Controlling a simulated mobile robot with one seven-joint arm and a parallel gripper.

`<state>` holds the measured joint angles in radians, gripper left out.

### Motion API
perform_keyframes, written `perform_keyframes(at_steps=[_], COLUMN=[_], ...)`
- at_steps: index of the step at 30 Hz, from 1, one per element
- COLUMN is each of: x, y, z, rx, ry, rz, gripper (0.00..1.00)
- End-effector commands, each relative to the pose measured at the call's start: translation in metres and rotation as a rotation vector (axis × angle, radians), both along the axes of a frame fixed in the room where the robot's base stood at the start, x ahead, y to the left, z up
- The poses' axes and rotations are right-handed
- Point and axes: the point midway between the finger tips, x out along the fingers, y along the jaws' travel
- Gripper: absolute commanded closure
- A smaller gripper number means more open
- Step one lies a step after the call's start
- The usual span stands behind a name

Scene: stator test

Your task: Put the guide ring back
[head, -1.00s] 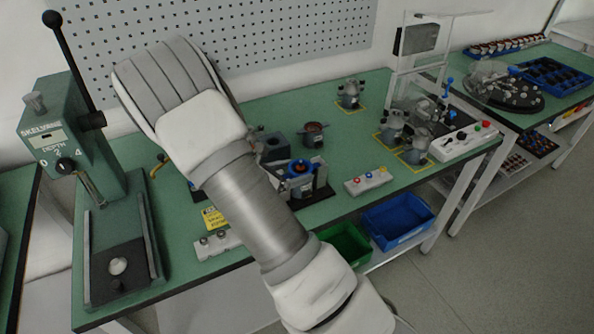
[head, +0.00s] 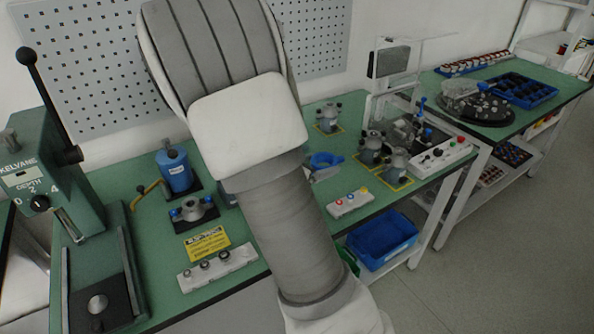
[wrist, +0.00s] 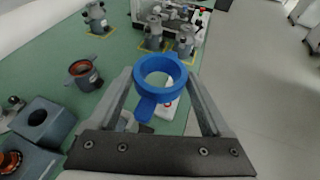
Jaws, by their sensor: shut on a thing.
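The guide ring (wrist: 160,92) is a blue ring with a short tab handle pointing down and toward the camera in the wrist view. My gripper (wrist: 161,78) is shut on it, with one finger on each side, and holds it above the green bench. In the head view the blue ring (head: 325,159) shows just right of my arm, which hides most of the gripper. In the wrist view, a grey block with a round hole (wrist: 42,118) and a part with copper windings (wrist: 12,160) stand at the lower left. A grey housing with a copper-coloured rim (wrist: 84,75) stands left of the ring.
Grey motor housings (head: 371,150) stand on yellow-marked spots on the right. A button panel (head: 350,203) lies near the front edge. A blue canister (head: 176,170) and a green press (head: 62,190) stand on the left. A blue bin (head: 383,240) sits below the bench.

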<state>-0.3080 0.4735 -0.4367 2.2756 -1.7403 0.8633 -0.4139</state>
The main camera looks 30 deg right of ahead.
Motion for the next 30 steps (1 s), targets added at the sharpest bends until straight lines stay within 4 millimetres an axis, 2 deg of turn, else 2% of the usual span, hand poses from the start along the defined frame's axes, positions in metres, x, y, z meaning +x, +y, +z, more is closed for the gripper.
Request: perform_keyframes(at_steps=[7,11,14,17,21,27,30], x=[-0.004,0.002,0.014,0.03,0.048,0.056,0.056], y=[-0.008,0.002,0.024,0.06,0.118,0.189,0.21], z=[0.006,0.007,0.01,0.014,0.023,0.034,0.037], rx=[0.001,0.003,0.007,0.011,0.011,0.005,0.002], ry=[0.001,0.003,0.008,0.011,0.011,0.003,0.001], rz=[0.004,0.053,0.156,0.308,0.541,0.801,0.878], gripper=[0.71,0.71,0.71,0.71,0.71,0.71,0.71])
